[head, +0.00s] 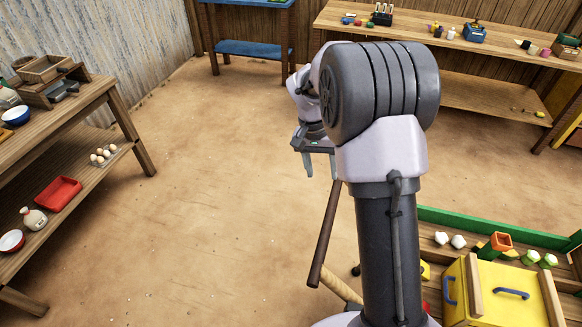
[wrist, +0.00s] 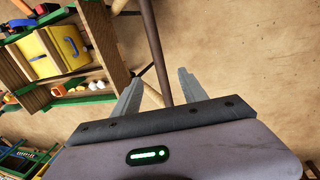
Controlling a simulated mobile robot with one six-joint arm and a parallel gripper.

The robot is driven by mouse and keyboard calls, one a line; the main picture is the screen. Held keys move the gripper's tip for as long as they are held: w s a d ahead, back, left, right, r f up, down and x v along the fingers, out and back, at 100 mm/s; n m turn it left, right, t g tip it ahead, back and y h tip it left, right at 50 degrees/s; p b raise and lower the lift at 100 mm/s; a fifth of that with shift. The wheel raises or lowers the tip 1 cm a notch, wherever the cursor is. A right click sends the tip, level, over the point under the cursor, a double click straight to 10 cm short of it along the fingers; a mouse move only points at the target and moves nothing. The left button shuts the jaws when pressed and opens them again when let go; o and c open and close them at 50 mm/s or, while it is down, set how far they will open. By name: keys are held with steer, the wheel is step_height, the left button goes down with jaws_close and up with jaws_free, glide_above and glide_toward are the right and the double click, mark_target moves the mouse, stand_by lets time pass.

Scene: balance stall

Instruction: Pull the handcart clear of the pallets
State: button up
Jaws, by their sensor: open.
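A dark brown round bar (head: 325,235), which looks like the handcart's handle, slants down beside my arm in the head view. A tan pole (head: 341,290) meets it near its lower end. My gripper (head: 320,166) is open, with its fingers at the bar's upper end. In the wrist view the bar (wrist: 154,45) runs between the open fingers of my gripper (wrist: 160,91); I cannot tell whether they touch it. A tan pole (wrist: 152,95) also shows there. My arm hides much of the cart. I cannot make out the pallets.
A green-edged wooden deck (head: 480,225) with a yellow box (head: 500,295) stands at lower right; I cannot tell whether it belongs to the cart. A wooden table (head: 85,130) is at left, a long bench (head: 480,85) at the back. The sandy floor (head: 220,200) between is clear.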

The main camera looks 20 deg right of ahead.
mark_target(330, 211)
steer(key=d+f+b, duration=0.1)
steer(key=f+b, duration=0.1)
steer(key=f, duration=0.3)
steer(key=s+d+f+b, duration=0.1)
steer(key=f+b, duration=0.1)
steer(key=f, duration=0.4)
steer(key=s+d+f+b, duration=0.1)
steer(key=f+b, duration=0.1)
steer(key=f, duration=0.4)
steer(key=shift+s+d+f+b, duration=0.15)
steer(key=shift+s+b, duration=0.1)
steer(key=shift+b, duration=0.15)
steer(key=shift+c, duration=0.2)
jaws_close()
